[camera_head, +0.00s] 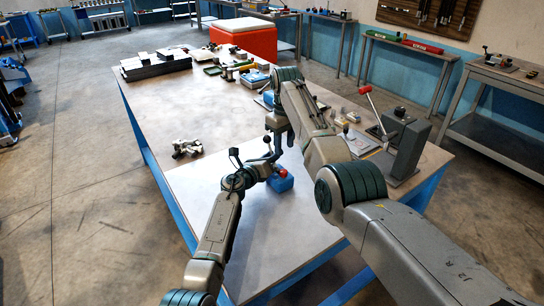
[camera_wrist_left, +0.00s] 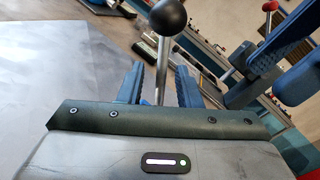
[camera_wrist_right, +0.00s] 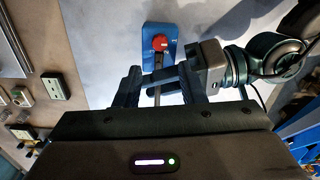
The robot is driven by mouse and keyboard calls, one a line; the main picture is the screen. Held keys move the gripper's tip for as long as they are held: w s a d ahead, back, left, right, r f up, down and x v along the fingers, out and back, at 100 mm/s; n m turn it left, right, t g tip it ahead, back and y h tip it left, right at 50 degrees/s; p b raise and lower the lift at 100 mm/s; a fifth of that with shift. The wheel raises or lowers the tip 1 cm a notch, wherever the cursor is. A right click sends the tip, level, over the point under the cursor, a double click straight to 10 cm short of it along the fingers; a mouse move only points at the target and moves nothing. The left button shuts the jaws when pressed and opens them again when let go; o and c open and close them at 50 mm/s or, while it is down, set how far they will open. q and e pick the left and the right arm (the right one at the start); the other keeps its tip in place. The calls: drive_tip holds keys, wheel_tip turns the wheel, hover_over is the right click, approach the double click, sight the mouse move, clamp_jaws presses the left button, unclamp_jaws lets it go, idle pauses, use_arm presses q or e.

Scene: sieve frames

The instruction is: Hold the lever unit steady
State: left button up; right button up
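A blue block (camera_head: 281,181) with a red part on top sits on the table near its front; it also shows in the right wrist view (camera_wrist_right: 147,30). A metal rod (camera_wrist_left: 161,70) with a black ball (camera_wrist_left: 168,17) stands between the fingers of my left gripper (camera_wrist_left: 160,85). Gaps show on both sides of the rod, so these fingers look open. My right gripper (camera_wrist_right: 160,88) is above the block, fingers apart, with a thin rod (camera_wrist_right: 157,92) between them. A grey upright unit (camera_head: 408,143) with a red-knobbed lever (camera_head: 366,91) stands at the table's right edge.
Both grippers are close together over the table. A small metallic part (camera_head: 187,148) lies left of them. Dark stacked blocks (camera_head: 155,65) and tools lie at the far end. The table's (camera_head: 185,105) left-middle is mostly clear.

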use_arm(q)
clamp_jaws()
idle(3.0)
